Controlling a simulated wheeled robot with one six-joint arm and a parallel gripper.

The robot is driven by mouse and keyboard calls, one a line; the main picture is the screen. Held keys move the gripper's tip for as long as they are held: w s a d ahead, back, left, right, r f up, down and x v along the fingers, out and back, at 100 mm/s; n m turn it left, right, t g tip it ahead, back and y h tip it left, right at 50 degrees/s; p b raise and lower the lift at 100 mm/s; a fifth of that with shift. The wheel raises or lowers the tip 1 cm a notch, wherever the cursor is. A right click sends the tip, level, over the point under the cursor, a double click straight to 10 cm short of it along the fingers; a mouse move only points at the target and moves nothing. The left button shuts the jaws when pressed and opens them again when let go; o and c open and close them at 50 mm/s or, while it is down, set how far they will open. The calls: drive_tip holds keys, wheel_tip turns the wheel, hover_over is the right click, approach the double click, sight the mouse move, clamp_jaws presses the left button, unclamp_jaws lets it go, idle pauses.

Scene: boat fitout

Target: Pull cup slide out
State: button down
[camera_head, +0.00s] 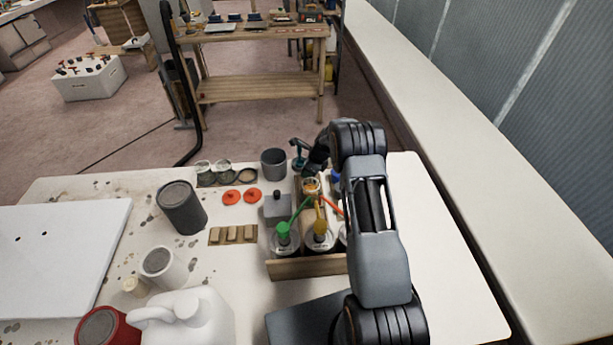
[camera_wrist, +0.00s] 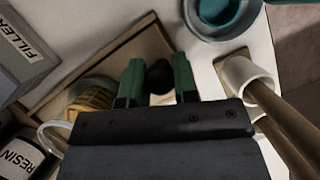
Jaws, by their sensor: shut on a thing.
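My gripper (camera_wrist: 158,78) has green fingers closed on a small dark round knob (camera_wrist: 160,75) in the wrist view. What the knob is fixed to is mostly hidden by the fingers and the gripper body, so the cup slide cannot be clearly made out. A wooden edge (camera_wrist: 118,52) runs beside the fingers on the left.
The crate holds pump bottles with green (camera_head: 283,229), yellow (camera_head: 320,227) and red tops. A grey box marked FILLER (camera_wrist: 22,50) and a RESIN container (camera_wrist: 22,160) are close on the left. A white holder with wooden handles (camera_wrist: 245,78) is close on the right. The table's right side is clear.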

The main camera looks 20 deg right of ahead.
drive_tip(key=shift+w+d, duration=0.1)
drive_tip(key=shift+w, duration=0.5)
drive_tip(key=c, duration=0.9)
unclamp_jaws()
drive_tip(key=shift+d+r, duration=0.1)
drive_tip(key=b+v, duration=0.1)
drive_tip(key=v, duration=1.2)
drive_tip(key=shift+s+d+r, duration=0.1)
drive_tip(key=shift+r, duration=0.15)
